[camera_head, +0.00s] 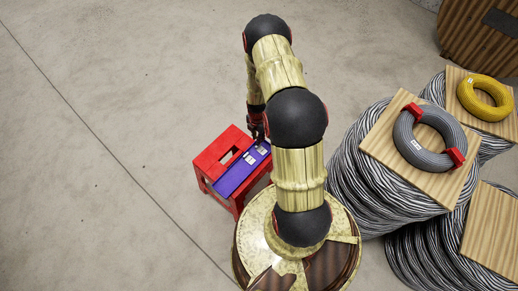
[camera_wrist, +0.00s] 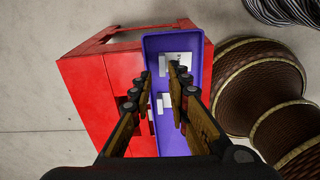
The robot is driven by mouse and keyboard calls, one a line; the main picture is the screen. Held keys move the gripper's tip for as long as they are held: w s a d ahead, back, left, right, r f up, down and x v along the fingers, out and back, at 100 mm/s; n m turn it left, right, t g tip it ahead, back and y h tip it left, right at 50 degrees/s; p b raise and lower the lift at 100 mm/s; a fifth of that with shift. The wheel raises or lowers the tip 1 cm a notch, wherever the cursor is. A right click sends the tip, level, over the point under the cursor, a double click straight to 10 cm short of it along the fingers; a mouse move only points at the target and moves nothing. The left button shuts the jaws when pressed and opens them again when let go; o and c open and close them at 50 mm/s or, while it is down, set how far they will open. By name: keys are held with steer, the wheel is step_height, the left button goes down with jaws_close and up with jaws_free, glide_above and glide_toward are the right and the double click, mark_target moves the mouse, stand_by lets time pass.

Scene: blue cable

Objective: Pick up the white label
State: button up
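The blue-purple tray (camera_head: 232,181) lies on top of a red stool (camera_head: 211,158); the tray also shows in the wrist view (camera_wrist: 192,135). Small white labels lie in it: one (camera_wrist: 181,57) near the tray's far end, partly behind my right finger, and another (camera_wrist: 164,103) lower down, between the fingers. In the head view, small pale pieces (camera_head: 261,150) show in the tray; I cannot read them. My gripper (camera_wrist: 160,72) points down over the tray, its fingers apart, with no label clearly held. Its height above the labels is hard to judge.
Right of my arm stand large grey cable spools, with wooden boards bearing a grey cable ring (camera_head: 408,146) and a yellow cable ring (camera_head: 466,97). A brown wooden drum (camera_head: 470,35) stands at the back right. The concrete floor (camera_head: 90,180) on the left is clear.

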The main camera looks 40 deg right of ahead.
mark_target(261, 149)
steer(key=f+b, duration=0.1)
steer(key=f, duration=0.1)
steer(key=f+b, duration=0.1)
steer(key=f, duration=0.2)
steer(key=shift+s+d+f, duration=0.1)
steer(key=shift+s+f, duration=0.1)
steer(key=shift+f, duration=0.1)
steer(key=shift+r, duration=0.1)
steer(key=c, duration=0.3)
jaws_close()
